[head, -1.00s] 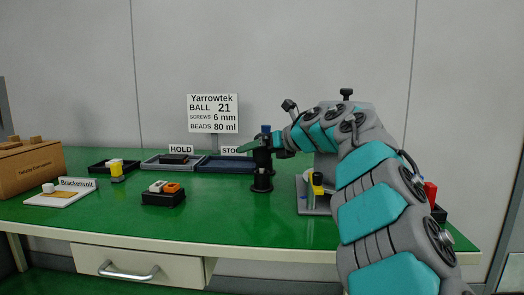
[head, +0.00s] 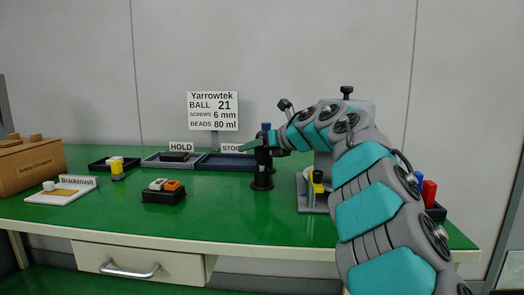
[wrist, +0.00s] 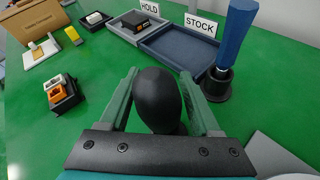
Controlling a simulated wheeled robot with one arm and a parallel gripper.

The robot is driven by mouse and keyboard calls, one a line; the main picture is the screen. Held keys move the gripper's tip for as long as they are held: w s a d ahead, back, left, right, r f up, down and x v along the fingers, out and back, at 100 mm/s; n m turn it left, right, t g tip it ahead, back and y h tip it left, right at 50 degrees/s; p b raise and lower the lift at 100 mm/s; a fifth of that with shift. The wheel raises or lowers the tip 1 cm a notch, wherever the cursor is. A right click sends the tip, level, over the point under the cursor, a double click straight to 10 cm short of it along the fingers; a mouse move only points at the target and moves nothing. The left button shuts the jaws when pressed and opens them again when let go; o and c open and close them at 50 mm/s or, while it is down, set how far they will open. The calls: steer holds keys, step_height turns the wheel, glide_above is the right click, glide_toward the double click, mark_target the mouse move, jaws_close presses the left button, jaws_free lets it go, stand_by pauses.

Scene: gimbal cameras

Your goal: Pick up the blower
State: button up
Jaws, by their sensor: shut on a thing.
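The blower, a black rounded bulb (wrist: 158,98), sits between the two green fingers of my gripper (wrist: 162,85) in the wrist view. My gripper is shut on it. In the head view my gripper (head: 262,147) is at the black blower (head: 263,159), which stands upright above a round black base (head: 262,184) on the green table. The bulb hides its lower part in the wrist view, and I cannot tell whether it is clear of the base.
A blue-handled tool (wrist: 236,35) stands in a black holder (wrist: 217,83) close to the right finger. Behind are the STOCK tray (head: 225,169) and HOLD tray (head: 157,165). The green table in front is clear.

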steer(key=c, duration=0.4)
steer(key=shift+r, duration=0.1)
step_height(320, 180, up, 10)
steer(key=p, duration=0.6)
steer(key=o, duration=0.9)
steer(key=shift+c, duration=0.2)
steer(key=c, duration=0.9)
